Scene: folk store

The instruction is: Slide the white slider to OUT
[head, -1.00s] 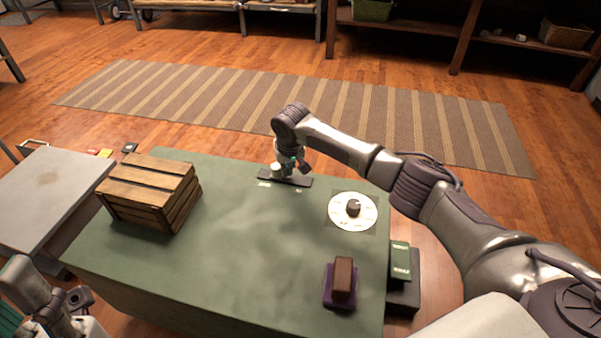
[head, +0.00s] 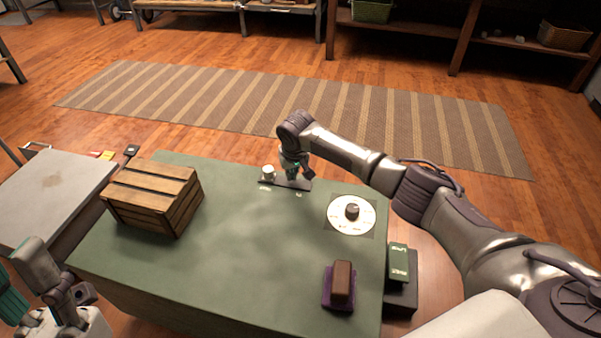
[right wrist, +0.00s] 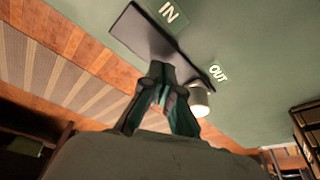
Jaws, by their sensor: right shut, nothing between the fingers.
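The white slider (head: 268,171) stands at the left end of a dark track (head: 298,184) at the table's far edge. In the right wrist view, the white slider (right wrist: 199,101) is at the end of the track (right wrist: 150,40) beside the OUT label (right wrist: 217,73). The IN label (right wrist: 168,12) is by the other end. My right gripper (head: 292,177) is shut and empty, just right of the slider over the track, with a small gap between them. Its fingertips (right wrist: 162,72) also show in the right wrist view. My left gripper (head: 82,294) is at the lower left, its jaws unclear.
On the green table (head: 230,250) are a wooden crate (head: 152,200) at left, a white dial (head: 344,222) with a dark knob, and a brown block on a purple base (head: 341,284). A green box (head: 398,262) is at the right edge. The table's middle is clear.

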